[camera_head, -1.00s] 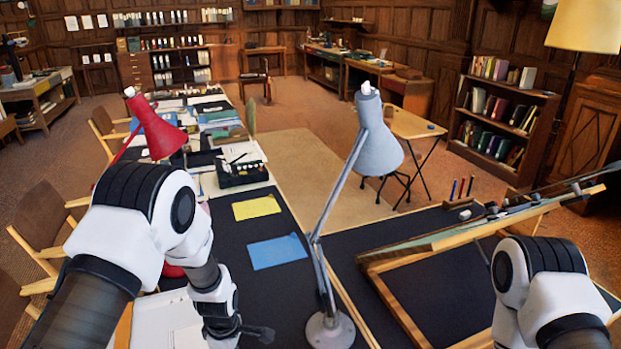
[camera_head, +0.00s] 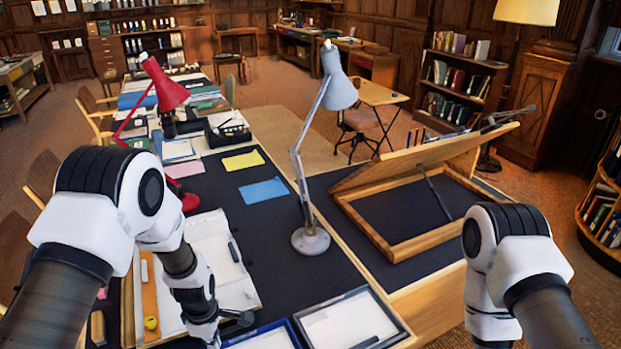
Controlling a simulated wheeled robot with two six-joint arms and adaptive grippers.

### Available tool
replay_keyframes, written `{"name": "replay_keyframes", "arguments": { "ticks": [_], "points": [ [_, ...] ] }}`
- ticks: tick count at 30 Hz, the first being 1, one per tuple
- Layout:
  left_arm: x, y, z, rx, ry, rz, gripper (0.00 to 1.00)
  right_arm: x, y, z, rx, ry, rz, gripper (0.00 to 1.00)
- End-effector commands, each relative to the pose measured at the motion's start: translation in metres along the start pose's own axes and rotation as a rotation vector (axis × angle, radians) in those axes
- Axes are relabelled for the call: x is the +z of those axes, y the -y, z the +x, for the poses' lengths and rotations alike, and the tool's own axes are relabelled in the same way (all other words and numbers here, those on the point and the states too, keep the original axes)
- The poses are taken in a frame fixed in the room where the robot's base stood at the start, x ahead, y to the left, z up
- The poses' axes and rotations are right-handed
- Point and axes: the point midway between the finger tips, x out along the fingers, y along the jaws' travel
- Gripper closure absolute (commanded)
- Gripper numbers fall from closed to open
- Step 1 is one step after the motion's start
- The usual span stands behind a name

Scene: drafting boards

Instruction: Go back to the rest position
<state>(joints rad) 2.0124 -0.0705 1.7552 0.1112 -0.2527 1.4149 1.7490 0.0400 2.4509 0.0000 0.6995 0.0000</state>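My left arm comes in from the left, over the near end of the dark tabletop (camera_head: 245,220). Its gripper (camera_head: 238,320) shows as a small dark piece above the papers and trays; its fingers are not clear enough to tell open or shut. My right arm stands at the right, in front of the tilted drafting board (camera_head: 425,160). Its gripper is cut off by the bottom edge. The board is propped up over its wooden frame (camera_head: 400,247). No object is visibly held.
A grey lamp (camera_head: 311,240) stands mid-table, and a red lamp (camera_head: 165,90) farther left. Chairs (camera_head: 42,178) line the left side.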

Motion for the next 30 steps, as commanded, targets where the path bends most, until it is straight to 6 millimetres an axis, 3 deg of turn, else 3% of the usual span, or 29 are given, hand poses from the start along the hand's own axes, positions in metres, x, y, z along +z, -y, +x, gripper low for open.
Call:
{"name": "replay_keyframes", "arguments": {
  "ticks": [8, 15, 21, 26, 27, 30],
  "points": [
    [-0.006, 0.061, 0.037, -0.014, -0.007, 0.299, 1.0, -0.002, 0.0, 0.0, 0.0, -0.004, 0.0, 0.6],
    [-0.009, 0.136, 0.064, -0.02, -0.007, 0.681, 1.0, -0.001, 0.0, 0.0, 0.0, -0.002, 0.0, 0.6],
    [-0.005, 0.212, 0.07, -0.018, 0.006, 1.074, 1.0, -0.001, 0.0, 0.0, 0.0, -0.002, 0.0, 0.6],
    [0.002, 0.274, 0.058, -0.005, 0.024, 1.424, 1.0, -0.001, 0.0, 0.0, 0.0, -0.003, 0.0, 0.6],
    [0.001, 0.269, 0.087, 0.003, 0.014, 1.427, 1.0, -0.002, 0.0, 0.028, 0.0, -0.005, 0.0, 0.6],
    [0.001, 0.267, 0.114, 0.004, 0.011, 1.423, 1.0, 0.0, 0.0, 0.055, 0.0, 0.0, 0.0, 0.6]
  ]
}}
